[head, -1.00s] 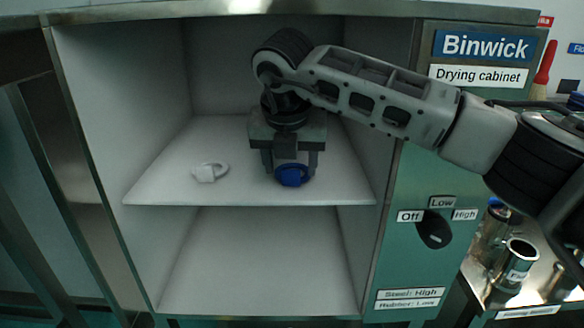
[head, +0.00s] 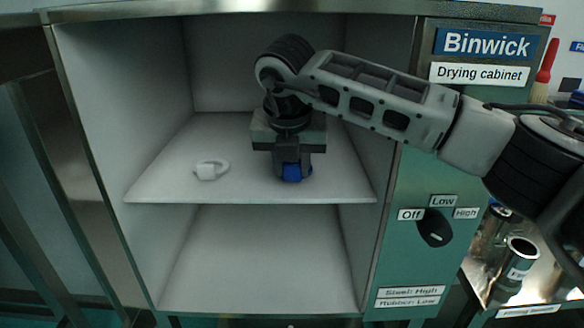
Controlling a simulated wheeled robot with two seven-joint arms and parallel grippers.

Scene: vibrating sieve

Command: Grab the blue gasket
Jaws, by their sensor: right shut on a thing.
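The blue gasket (head: 292,173) is on the right part of the cabinet's upper shelf, near its front edge. My right gripper (head: 291,168) points down over it from above, with its fingers closed in on the gasket. I cannot tell whether the gasket still touches the shelf. My left gripper is out of view.
A white gasket (head: 210,171) lies on the upper shelf (head: 160,178), left of my right gripper. The lower compartment is empty. The drying cabinet's right panel has a black knob (head: 434,229). Metal cups (head: 516,257) stand on a surface at the right.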

